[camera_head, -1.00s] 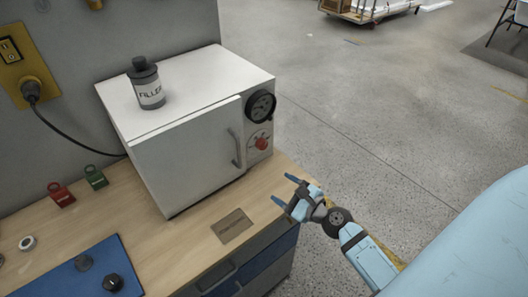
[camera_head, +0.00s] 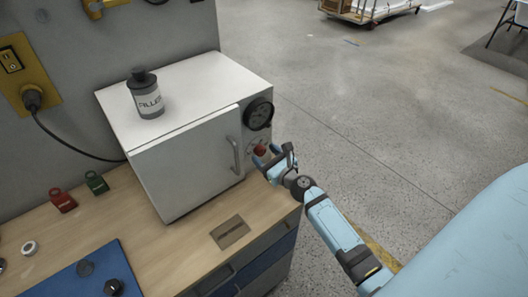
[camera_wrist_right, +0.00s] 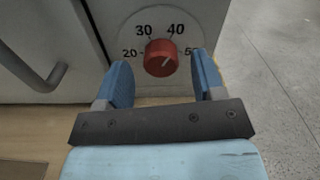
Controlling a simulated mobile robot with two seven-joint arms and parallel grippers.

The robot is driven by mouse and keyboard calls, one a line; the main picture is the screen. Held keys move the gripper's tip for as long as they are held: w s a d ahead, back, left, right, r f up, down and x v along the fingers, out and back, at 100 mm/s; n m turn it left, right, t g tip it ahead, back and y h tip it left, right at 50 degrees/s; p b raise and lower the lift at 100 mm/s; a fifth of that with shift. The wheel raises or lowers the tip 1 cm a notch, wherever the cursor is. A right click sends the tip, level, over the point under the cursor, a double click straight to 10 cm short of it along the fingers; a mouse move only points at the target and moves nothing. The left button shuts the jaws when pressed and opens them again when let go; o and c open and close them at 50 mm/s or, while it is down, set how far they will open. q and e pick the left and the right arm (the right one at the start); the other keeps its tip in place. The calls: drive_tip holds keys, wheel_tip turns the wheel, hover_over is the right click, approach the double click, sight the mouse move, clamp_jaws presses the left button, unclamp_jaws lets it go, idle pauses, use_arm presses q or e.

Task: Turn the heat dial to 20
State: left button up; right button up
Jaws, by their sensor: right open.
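The red heat dial (camera_head: 259,150) is on the front panel of the white oven (camera_head: 185,165), below a black round gauge. In the right wrist view the dial (camera_wrist_right: 160,57) sits on a scale reading 20, 30, 40 and 50. A pale mark on it seems to point up and right, near 40; the exact reading is unclear. My right gripper (camera_head: 267,155) is open in front of the dial. In the wrist view its blue fingers (camera_wrist_right: 160,70) stand either side of the dial with gaps; contact is not visible. My left gripper is not in view.
The oven door handle (camera_head: 234,155) is left of the dial. A filler bottle (camera_head: 147,95) stands on the oven. Red (camera_head: 62,201) and green (camera_head: 96,183) tags and a blue mat (camera_head: 75,283) are on the bench. Open floor lies right.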

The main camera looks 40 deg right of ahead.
drive_tip(key=shift+w, duration=0.6)
drive_tip(key=c, duration=0.9)
